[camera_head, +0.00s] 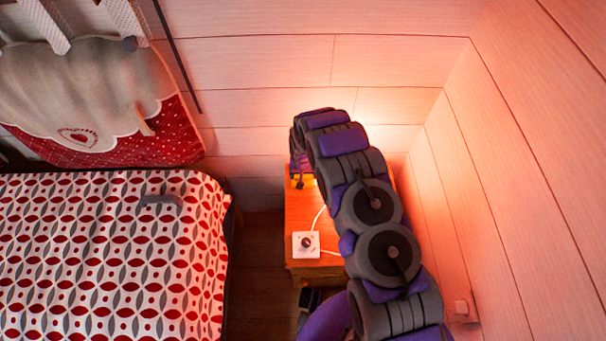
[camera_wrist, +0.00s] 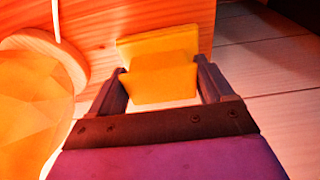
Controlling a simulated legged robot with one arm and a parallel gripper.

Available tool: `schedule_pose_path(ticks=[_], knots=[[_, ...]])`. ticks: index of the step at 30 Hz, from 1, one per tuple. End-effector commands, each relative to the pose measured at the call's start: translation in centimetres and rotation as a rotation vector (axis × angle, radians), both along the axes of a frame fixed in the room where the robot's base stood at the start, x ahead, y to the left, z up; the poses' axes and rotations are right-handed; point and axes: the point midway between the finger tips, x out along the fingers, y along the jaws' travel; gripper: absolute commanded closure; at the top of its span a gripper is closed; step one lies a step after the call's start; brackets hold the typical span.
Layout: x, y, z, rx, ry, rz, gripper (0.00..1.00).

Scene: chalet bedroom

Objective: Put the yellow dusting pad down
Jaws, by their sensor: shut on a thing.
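The yellow dusting pad (camera_wrist: 160,75) is held between the two fingers of my gripper (camera_wrist: 161,68) in the wrist view. Its front part spans the gap between the fingers, and a flat yellow part shows behind it. In the head view only a small yellow piece of the pad (camera_head: 309,182) shows beside my gripper (camera_head: 299,180), above the far part of the wooden nightstand (camera_head: 300,215). My arm hides much of the nightstand. I cannot tell whether the pad touches the wood.
A small white box with a dark knob (camera_head: 306,244) and a white cable sits on the nightstand's near left. A glowing faceted lamp (camera_wrist: 30,110) is close on the left in the wrist view. The patterned bed (camera_head: 110,260) stands left; plank walls (camera_head: 510,190) close the right.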

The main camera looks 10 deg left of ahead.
Motion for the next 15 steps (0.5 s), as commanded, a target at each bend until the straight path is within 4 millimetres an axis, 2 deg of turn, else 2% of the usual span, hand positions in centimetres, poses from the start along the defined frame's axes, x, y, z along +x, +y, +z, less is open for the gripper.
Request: schedule_pose_path(ticks=[13,14,15], knots=[[0.08,0.3,-0.61,-0.004,-0.001,0.0,0.48],[0.08,0.29,-0.65,-0.004,-0.001,0.0,0.18],[0.08,0.29,-0.59,-0.004,-0.001,0.0,0.15]])
